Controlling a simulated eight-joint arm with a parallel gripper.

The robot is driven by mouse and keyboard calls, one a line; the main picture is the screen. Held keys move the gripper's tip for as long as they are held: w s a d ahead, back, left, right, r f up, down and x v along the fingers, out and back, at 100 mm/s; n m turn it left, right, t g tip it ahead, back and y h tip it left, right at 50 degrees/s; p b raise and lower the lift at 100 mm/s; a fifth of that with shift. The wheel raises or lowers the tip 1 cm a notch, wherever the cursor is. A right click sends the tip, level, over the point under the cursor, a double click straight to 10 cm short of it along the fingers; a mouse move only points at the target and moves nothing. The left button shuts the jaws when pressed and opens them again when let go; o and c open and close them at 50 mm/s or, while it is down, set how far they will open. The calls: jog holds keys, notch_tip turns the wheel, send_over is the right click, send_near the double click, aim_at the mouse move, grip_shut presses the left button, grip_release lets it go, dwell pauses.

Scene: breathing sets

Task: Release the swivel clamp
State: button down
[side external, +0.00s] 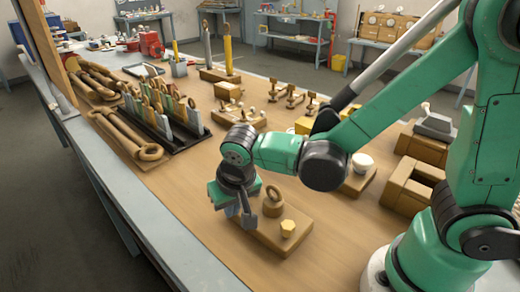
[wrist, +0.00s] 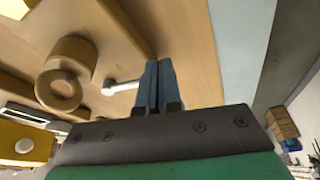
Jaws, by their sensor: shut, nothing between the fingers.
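A wooden board (side external: 268,236) lies on the bench below my gripper. I take this fixture to be the swivel clamp, though I cannot be sure. In the wrist view the ringed post (wrist: 63,75) is left of my fingers, and a pale lever-like bar (wrist: 121,87) lies between them. My gripper (side external: 240,212) is shut and empty, at the board's left edge; its fingertips (wrist: 158,68) sit together close to the bar. I cannot tell whether they touch it.
Wooden blocks (side external: 415,182) and a white cup-like part (side external: 362,163) are to the right. The bench's grey edge (side external: 150,220) is near on the left.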

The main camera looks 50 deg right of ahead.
jog(key=w+m+h, duration=0.1)
jog(key=w+m, duration=0.2)
jog(key=m, duration=0.1)
jog(key=shift+a, duration=0.1)
jog(key=w+m, duration=0.1)
jog(key=w+m+g, duration=0.1)
jog(key=m, duration=0.1)
jog(key=shift+w+d+m+h, duration=0.3)
jog(key=shift+w+d+h, duration=0.05)
jog(key=shift+h, duration=0.05)
jog(key=shift+s, duration=0.15)
jog(key=shift+s+d, duration=0.25)
jog(key=shift+s, duration=0.4)
